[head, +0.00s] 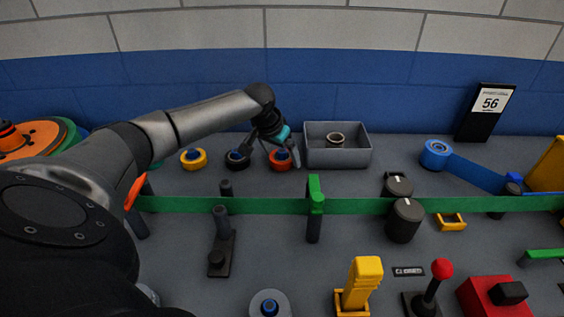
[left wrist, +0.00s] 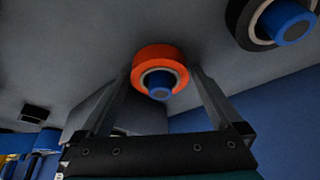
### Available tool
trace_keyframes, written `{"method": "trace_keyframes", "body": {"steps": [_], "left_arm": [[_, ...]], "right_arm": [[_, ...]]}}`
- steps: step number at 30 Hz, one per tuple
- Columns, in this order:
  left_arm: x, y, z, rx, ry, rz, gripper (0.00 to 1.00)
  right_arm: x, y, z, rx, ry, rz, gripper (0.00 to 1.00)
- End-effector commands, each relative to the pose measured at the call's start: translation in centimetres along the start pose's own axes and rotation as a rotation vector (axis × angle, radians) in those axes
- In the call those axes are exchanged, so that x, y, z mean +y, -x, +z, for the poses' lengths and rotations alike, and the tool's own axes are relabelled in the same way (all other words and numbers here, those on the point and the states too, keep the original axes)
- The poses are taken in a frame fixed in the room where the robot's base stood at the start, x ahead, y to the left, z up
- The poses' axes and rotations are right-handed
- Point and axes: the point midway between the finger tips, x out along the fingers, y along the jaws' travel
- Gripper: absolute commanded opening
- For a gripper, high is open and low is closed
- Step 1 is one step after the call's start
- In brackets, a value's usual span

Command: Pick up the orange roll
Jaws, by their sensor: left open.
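The orange roll (head: 281,160) stands on the grey panel left of the grey bin, with a blue peg in its middle. My left gripper (head: 273,150) is over it, with the fingers reaching down around it. In the left wrist view the orange roll (left wrist: 158,68) sits between the tips of the two open fingers (left wrist: 160,75). I cannot tell whether the fingers touch it. My right gripper is not in view.
A black roll (head: 237,160) and a yellow roll (head: 193,159) stand to the left. The grey bin (head: 357,158) close on the right holds a small ring (head: 335,140). A green band (head: 260,205) runs across in front. A blue roll (head: 436,153) is farther right.

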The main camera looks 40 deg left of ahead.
Motion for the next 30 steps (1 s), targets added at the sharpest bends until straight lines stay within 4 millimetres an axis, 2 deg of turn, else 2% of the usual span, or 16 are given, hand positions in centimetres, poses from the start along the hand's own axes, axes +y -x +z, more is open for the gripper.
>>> {"method": "trace_keyframes", "body": {"steps": [5,25,30], "left_arm": [[0.00,0.07,-0.04,0.001,0.000,0.000,1.00],[-0.02,0.08,-0.02,0.000,0.000,0.000,0.25],[-0.02,0.10,-0.05,0.001,0.000,0.000,0.24]], "right_arm": [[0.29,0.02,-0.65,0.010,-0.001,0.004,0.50],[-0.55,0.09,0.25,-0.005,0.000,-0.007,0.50],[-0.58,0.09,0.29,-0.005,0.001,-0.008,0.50]]}}
